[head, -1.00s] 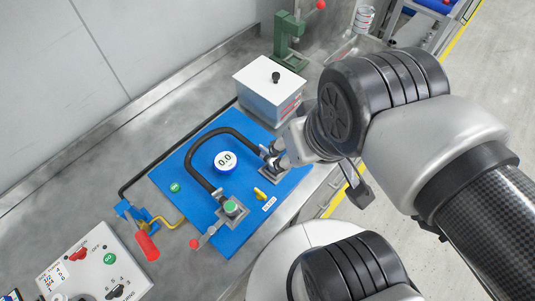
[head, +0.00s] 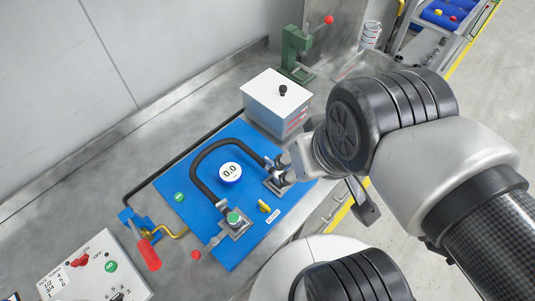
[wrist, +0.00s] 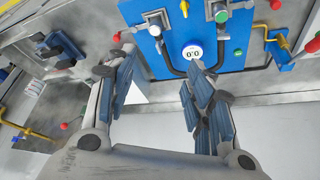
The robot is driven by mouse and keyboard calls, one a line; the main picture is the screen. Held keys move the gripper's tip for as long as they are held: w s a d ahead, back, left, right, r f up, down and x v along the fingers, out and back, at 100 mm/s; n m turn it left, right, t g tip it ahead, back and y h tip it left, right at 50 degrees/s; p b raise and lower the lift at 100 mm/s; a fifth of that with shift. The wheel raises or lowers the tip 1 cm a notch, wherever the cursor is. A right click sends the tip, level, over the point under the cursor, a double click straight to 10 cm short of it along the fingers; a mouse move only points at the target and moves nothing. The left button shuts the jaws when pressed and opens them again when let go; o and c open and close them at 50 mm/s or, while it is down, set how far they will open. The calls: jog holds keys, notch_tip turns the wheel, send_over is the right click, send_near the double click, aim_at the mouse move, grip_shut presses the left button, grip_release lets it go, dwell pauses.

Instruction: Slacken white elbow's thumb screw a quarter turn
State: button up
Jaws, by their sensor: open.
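On the blue board (head: 190,207), a black hose (head: 197,162) arches around a round gauge (head: 230,172) reading 0.0. One hose end meets a pale fitting on a grey plate (head: 273,186), largely covered by my gripper (head: 283,168). That fitting (wrist: 155,18) shows at the top of the wrist view; its thumb screw is too small to make out. The other end meets a green-topped fitting (head: 234,217), also in the wrist view (wrist: 221,14). In the wrist view my gripper (wrist: 160,64) has its fingers wide apart, with nothing held between them.
A white box with a black knob (head: 283,90) stands just behind the board's right end. A yellow handle (head: 264,206) sits near the fittings. A red-handled clamp (head: 149,254) is at the left, a switch panel (head: 95,270) at lower left and a green press (head: 296,50) at the back.

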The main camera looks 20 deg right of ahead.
jog(key=w+r+m+g+p, duration=0.1)
jog(key=w+r+m+p, duration=0.15)
jog(key=w, duration=0.25)
jog(key=m+g+p, duration=0.4)
jog(key=m+p, duration=0.2)
jog(key=m, duration=0.4)
send_over(269, 160)
notch_tip(269, 160, down, 10)
jog(key=shift+n, duration=0.25)
notch_tip(269, 160, down, 16)
jog(key=b, duration=0.3)
jog(key=shift+w+f+b, duration=0.1)
jog(key=shift+f+b, duration=0.15)
jog(key=shift+b, duration=0.1)
jog(key=shift+c, duration=0.2)
jog(key=c, duration=1)
